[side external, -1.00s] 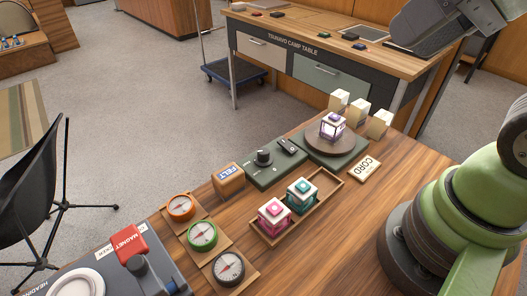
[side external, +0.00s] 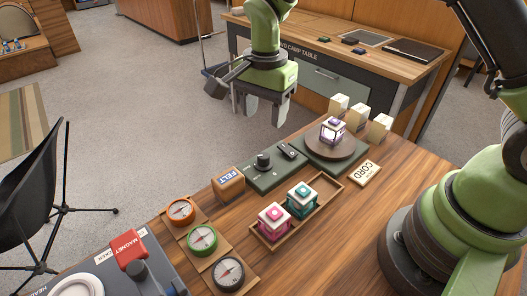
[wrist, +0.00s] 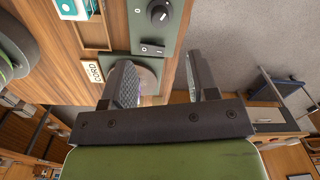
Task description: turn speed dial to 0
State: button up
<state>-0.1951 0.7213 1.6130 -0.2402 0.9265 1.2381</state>
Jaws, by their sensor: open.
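The speed dial (side external: 263,160) is a black round knob on a dark green control panel (side external: 262,183), beside a black rocker switch (side external: 291,149). In the wrist view the dial (wrist: 159,14) is at the top, with a white pointer mark; its scale is too small to read. My gripper (side external: 262,118) is open and empty, above and behind the panel in the side view. In the wrist view its fingers (wrist: 163,78) are spread, with the dial beyond them and nothing between them touched. A purple lantern (side external: 333,130) stands on the round turntable (side external: 322,149) right of the panel.
A wooden tray (side external: 323,204) with pink and teal lanterns lies in front of the panel. A FELT block (side external: 228,184) stands left of it, a CORD block (side external: 365,173) right. Several compasses (side external: 202,239) lie front left. Pale blocks (side external: 358,111) stand behind the turntable.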

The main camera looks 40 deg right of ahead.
aim_at(263, 155)
notch_tip(263, 155, down, 11)
jog(key=shift+r, duration=0.15)
dwell(0.4)
jog(key=shift+c, duration=0.3)
jog(key=c, duration=0.9)
